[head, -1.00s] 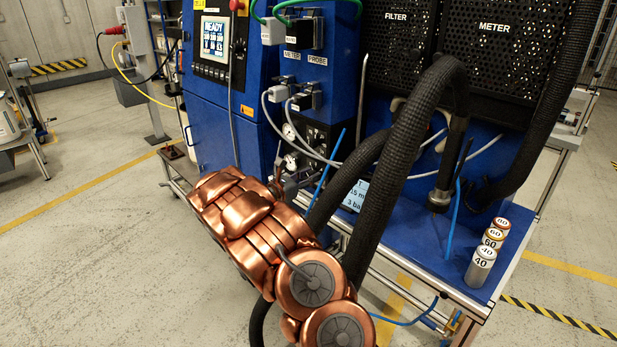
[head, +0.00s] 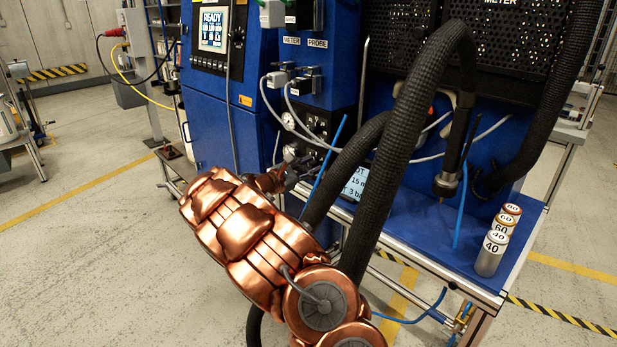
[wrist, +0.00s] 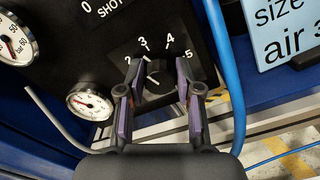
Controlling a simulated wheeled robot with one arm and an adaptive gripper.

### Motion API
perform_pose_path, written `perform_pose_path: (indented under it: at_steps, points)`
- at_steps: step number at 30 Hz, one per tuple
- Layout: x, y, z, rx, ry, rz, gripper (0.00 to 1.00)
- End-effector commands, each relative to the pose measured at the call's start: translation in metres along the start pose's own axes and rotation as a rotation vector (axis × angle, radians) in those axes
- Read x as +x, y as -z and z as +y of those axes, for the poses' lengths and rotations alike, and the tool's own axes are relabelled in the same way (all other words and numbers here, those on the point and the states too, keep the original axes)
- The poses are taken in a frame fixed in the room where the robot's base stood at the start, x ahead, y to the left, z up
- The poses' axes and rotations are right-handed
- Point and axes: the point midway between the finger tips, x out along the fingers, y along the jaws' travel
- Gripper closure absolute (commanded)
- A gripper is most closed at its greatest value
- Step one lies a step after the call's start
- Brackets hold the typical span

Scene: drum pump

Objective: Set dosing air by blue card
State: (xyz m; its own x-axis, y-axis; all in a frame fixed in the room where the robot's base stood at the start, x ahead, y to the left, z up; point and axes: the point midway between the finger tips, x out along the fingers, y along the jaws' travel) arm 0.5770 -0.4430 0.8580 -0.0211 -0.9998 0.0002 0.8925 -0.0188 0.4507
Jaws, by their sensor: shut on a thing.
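A black dial knob (wrist: 157,82) sits on a dark panel inside a scale whose marks 2, 3, 4 and 5 show in the wrist view. My gripper (wrist: 159,76) is shut on this knob, with one purple-padded finger on each side. The exact pointer setting is hard to read. A light blue card (wrist: 285,30) at the upper right of the wrist view reads "size" and "air 3"; in the head view the card (head: 357,184) shows "15 m" and "3 ba", partly hidden by a black hose. My gripper (head: 300,172) is small at the panel there.
Two round gauges (wrist: 90,103) (wrist: 14,45) lie left of the knob. A blue tube (wrist: 228,70) runs close to the right finger. Thick black hoses (head: 405,150) hang beside my arm. Cylinders (head: 492,254) marked 40, 60 and 80 stand on the blue bench (head: 430,245).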

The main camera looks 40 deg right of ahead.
Motion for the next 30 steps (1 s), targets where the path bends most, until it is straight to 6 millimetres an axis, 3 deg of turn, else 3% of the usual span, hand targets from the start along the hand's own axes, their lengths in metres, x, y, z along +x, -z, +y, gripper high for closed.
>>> perform_pose_path:
  at_steps: [12,30]
  points:
    - [0.0000,0.0022,-0.0022,0.257,0.001,-0.001,1.00]
    - [-0.0002,0.0005,-0.0014,0.319,0.002,0.000,1.00]
